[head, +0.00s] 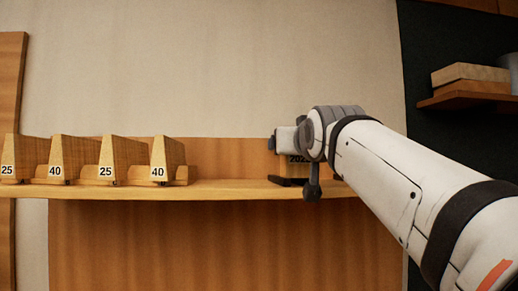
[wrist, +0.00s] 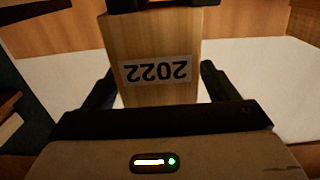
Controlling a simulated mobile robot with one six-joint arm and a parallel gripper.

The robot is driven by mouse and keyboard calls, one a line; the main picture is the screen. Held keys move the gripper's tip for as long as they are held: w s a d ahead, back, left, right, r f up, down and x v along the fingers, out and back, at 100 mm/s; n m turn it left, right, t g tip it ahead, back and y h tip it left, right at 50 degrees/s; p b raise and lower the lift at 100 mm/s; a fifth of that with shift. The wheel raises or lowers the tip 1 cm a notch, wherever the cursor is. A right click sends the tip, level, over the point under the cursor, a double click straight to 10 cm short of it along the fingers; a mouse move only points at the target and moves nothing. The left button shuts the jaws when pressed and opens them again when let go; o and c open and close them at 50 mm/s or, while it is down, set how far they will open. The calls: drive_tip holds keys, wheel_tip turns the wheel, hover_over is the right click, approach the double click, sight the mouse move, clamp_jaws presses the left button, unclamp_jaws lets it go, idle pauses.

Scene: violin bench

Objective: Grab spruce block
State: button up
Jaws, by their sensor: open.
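A pale wooden block (wrist: 153,42) with a white "2022" label shows in the wrist view, with the label upside down; I cannot tell its wood from the picture. My gripper (wrist: 156,92) is open, with one dark finger on each side of the block and a gap beside it. In the head view my gripper (head: 295,182) is at the shelf's right part, and the block (head: 298,170) is mostly hidden behind my wrist, with only part of its label showing.
Several wedge-shaped wooden pieces labelled 25 and 40 (head: 112,163) stand at the left of the wooden shelf (head: 230,189). The shelf between them and my gripper is clear. A small side shelf (head: 468,101) at right holds wooden blocks (head: 470,76).

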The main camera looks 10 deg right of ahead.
drive_tip(key=shift+c, duration=0.4)
drive_tip(key=c, duration=1)
drive_tip(key=shift+c, duration=0.3)
drive_tip(key=shift+r, duration=0.1)
